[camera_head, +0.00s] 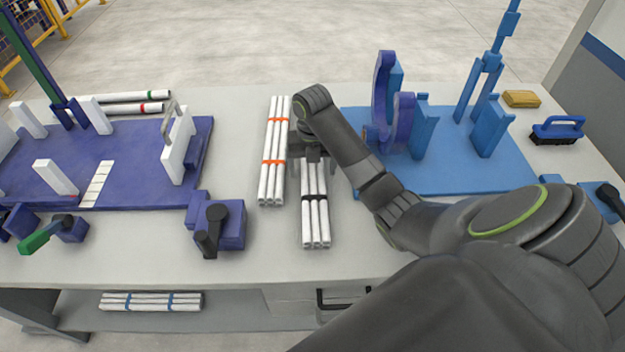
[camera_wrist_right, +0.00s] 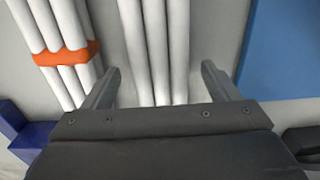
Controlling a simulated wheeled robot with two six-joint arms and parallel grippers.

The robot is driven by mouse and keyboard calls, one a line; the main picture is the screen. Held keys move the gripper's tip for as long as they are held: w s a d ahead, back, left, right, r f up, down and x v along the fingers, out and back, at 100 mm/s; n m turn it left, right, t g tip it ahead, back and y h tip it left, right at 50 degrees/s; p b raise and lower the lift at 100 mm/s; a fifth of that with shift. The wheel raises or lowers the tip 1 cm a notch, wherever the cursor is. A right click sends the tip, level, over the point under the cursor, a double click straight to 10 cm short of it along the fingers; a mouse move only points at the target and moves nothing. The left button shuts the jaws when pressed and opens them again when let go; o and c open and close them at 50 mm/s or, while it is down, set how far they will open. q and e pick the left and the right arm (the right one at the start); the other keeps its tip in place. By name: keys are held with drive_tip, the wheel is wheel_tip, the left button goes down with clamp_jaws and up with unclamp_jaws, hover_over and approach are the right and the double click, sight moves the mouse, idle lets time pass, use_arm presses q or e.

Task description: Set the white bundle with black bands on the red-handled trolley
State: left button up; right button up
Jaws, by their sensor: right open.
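The white bundle with black bands (camera_head: 315,220) lies on the grey table, its pipes pointing toward the table's front edge. A black band shows near its middle. My right gripper (camera_head: 315,165) is over the far part of this bundle, and the arm hides its far end. In the right wrist view the open fingers of the right gripper (camera_wrist_right: 161,85) stand on either side of the white pipes (camera_wrist_right: 155,45); I cannot tell whether they touch. The red-handled trolley is not in view. My left gripper is not in view.
A white bundle with orange bands (camera_head: 272,150) lies close on the left. A purple fixture board (camera_head: 130,150) is left, a blue one (camera_head: 440,178) right. A blue-banded bundle (camera_head: 150,301) is on the lower shelf. A brush (camera_head: 558,130) and yellow block (camera_head: 521,98) sit at far right.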

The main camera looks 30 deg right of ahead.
sight(313, 169)
drive_tip(key=shift+s+f, duration=0.1)
drive_tip(key=shift+f, duration=0.55)
drive_tip(key=shift+c, duration=0.3)
drive_tip(key=c, duration=1.2)
drive_tip(key=shift+c, duration=0.2)
drive_tip(key=shift+r, duration=0.5)
wheel_tip(313, 169, up, 9)
drive_tip(key=p, duration=0.8)
